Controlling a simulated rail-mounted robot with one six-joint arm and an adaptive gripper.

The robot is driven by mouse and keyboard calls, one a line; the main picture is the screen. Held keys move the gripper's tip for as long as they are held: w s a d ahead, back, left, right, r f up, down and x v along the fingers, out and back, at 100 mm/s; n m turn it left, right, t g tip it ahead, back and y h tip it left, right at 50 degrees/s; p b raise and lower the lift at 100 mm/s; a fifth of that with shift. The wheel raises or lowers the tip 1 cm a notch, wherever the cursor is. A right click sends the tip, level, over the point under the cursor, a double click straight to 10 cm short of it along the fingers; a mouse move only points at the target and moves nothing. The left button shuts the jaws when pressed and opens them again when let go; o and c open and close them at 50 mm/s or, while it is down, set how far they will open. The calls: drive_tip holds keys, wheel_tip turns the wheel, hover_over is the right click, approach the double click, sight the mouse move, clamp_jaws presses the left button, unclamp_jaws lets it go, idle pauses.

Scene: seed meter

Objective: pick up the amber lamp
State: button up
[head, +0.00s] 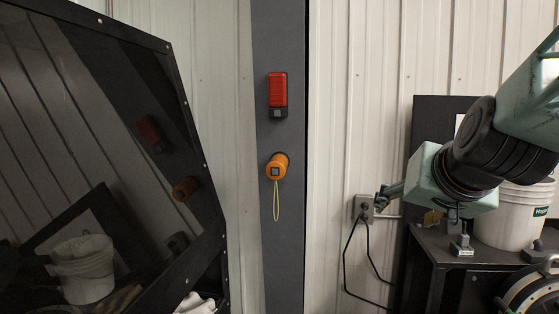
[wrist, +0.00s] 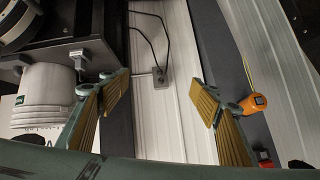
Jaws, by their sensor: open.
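The amber lamp (head: 277,167) is a short orange cylinder with a dark square on its end and a yellow cord loop hanging below. It is mounted on the dark grey post (head: 283,232), under a red device. In the wrist view the lamp (wrist: 254,103) shows at the right, outside and beyond the right-hand finger. My gripper (wrist: 160,97) is open and empty, with tan pads on both fingers. In the head view my gripper (head: 386,196) is to the right of the lamp and apart from it, in front of the wall outlet.
A red device (head: 277,90) is on the post above the lamp. A dark glossy panel (head: 100,140) fills the left. A grey outlet (head: 363,208) with black cables is on the wall. A white bucket (head: 510,215) stands on a dark bench at the right.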

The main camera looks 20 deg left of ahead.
sight(275, 166)
drive_tip(key=w+a+r+m+t+h+p, duration=0.1)
drive_tip(key=w+a+r+t+p, duration=0.15)
drive_tip(key=w+a, duration=0.45)
drive_tip(key=w+a+r+t+p, duration=0.1)
drive_tip(key=w+a+r+p, duration=0.15)
drive_tip(key=w, duration=0.75)
drive_tip(key=a+n+t+p, duration=0.1)
drive_tip(key=a, duration=0.8)
drive_tip(key=s+a+n+t+y+p, duration=0.1)
drive_tip(key=a, duration=0.9)
drive_tip(key=s+a+f+n+t+p, duration=0.1)
drive_tip(key=a, duration=0.8)
drive_tip(key=shift+s+a+t+y+p, duration=0.25)
drive_tip(key=shift+a+t+y+p, duration=0.05)
drive_tip(key=shift+a+t+p, duration=0.1)
drive_tip(key=shift+w, duration=0.15)
drive_tip(key=shift+w+a+p, duration=0.1)
drive_tip(key=shift+w+a, duration=0.15)
drive_tip(key=shift+w, duration=1.1)
drive_tip(key=shift+w+a+p, duration=0.15)
drive_tip(key=shift+w+a, duration=0.05)
drive_tip(key=shift+w, duration=1.2)
drive_tip(key=shift+w+a+p, duration=0.1)
drive_tip(key=shift+w+a, duration=0.15)
drive_tip(key=shift+w, duration=1.1)
